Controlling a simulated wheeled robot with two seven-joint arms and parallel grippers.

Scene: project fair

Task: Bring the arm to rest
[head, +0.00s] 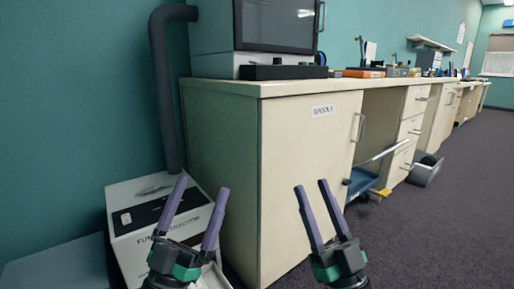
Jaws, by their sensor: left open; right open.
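My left gripper (196,213) is at the lower left of the head view, in front of a white fume extractor box. Its two purple fingers point up and stand apart, with nothing between them. My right gripper (311,208) is at the lower middle, in front of the cabinet door and the floor. Its purple fingers are also apart and empty. Neither gripper visibly holds anything. Most of both arms is outside the picture.
The fume extractor (124,245) stands against the wall, its dark hose (163,95) rising behind. A cream cabinet labelled "SPOOLS" (285,185) stands close ahead, with a glass-fronted machine (279,25) on top. A grey bin (425,170) stands further right. Carpet (440,235) at right is clear.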

